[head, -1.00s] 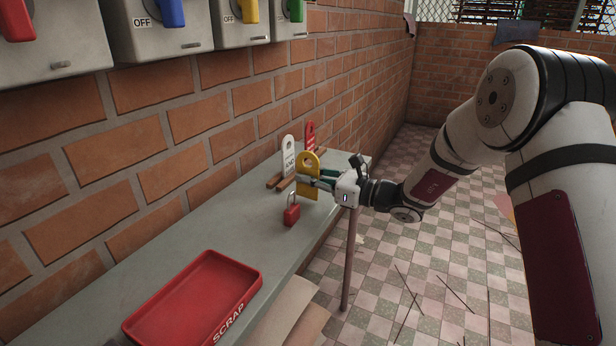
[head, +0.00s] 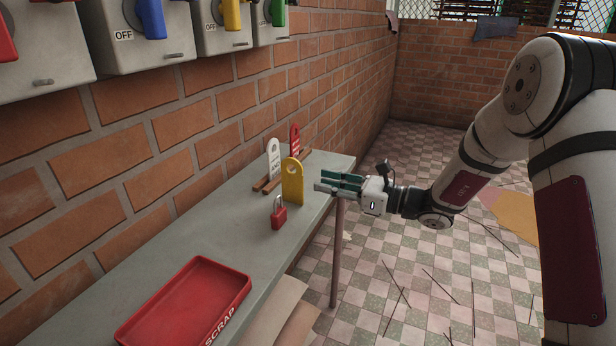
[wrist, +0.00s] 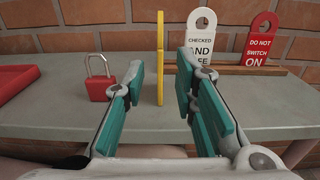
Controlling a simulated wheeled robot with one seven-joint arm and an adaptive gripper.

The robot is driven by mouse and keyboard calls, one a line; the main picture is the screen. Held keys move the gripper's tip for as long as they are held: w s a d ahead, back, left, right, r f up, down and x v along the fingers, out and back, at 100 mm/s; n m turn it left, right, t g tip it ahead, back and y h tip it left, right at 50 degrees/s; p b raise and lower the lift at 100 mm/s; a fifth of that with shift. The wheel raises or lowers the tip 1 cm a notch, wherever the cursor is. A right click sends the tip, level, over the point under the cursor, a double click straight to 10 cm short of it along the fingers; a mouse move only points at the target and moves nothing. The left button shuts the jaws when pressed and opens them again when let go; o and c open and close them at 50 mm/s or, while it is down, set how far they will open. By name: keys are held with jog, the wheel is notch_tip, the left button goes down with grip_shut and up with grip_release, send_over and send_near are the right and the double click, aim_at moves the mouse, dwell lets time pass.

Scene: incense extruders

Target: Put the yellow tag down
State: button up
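The yellow tag (head: 292,182) stands upright on the grey bench, in front of the wooden rack. In the wrist view the yellow tag (wrist: 160,62) shows edge-on, between and beyond my fingers, with clear gaps on both sides. My gripper (head: 338,181) is open and empty, to the right of the tag and apart from it, at the bench's right edge. In the wrist view my gripper (wrist: 160,85) has its two teal-padded fingers spread wide.
A red padlock (head: 279,214) stands just in front of the tag. White (head: 273,160) and red (head: 295,141) tags stand in wooden racks behind it. A red SCRAP tray (head: 190,300) is on the near bench (head: 150,245). The brick wall borders the bench.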

jog(key=shift+v, duration=1.4)
jog(key=s+r+n+g+h, duration=0.2)
jog(key=s+r+n+g, duration=0.15)
jog(key=s, duration=0.45)
jog(key=s+a+r+n+g+h, duration=0.1)
jog(key=s+r+n+g+h, duration=0.15)
jog(key=s+n, duration=0.35)
jog(key=s+r+n+g+h, duration=0.1)
jog(key=s+r+n+g, duration=0.2)
jog(key=s, duration=0.6)
jog(key=s+d+f+n+t+h, duration=0.2)
jog(key=s+d+n+h, duration=0.7)
jog(key=s+d, duration=0.9)
jog(key=s+t+h, duration=0.1)
jog(key=s+h, duration=0.1)
jog(key=s, duration=0.2)
jog(key=shift+h, duration=0.35)
